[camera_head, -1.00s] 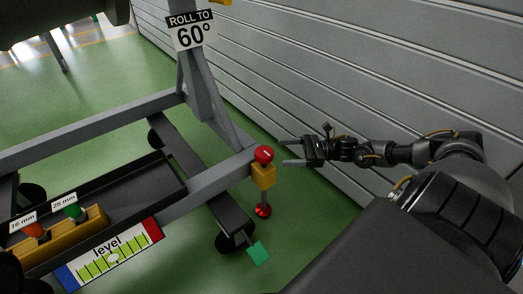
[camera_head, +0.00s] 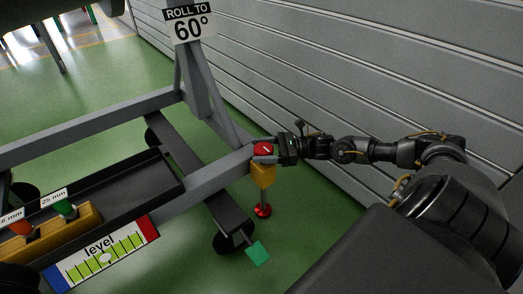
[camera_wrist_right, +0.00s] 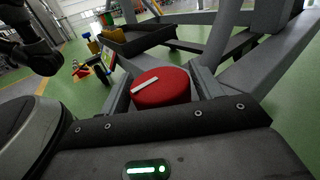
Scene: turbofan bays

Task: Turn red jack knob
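The red jack knob (camera_head: 264,148), with a white line on its top, sits on a yellow jack block (camera_head: 262,174) at the end of the grey stand's beam. My right gripper (camera_head: 265,149) comes in from the right with its fingers on either side of the knob. In the right wrist view, the red knob (camera_wrist_right: 161,87) lies between the two fingers (camera_wrist_right: 162,90). The fingers look open around it; whether either touches is hard to tell. A red foot (camera_head: 263,211) hangs below the block. My left gripper is not in view.
A level gauge (camera_head: 127,243) with a pale bubble is on the stand's front. A black tray (camera_head: 118,190) and a yellow holder (camera_head: 85,222) with orange and green pieces are at left. A grey slatted wall (camera_head: 330,60) runs behind my right arm.

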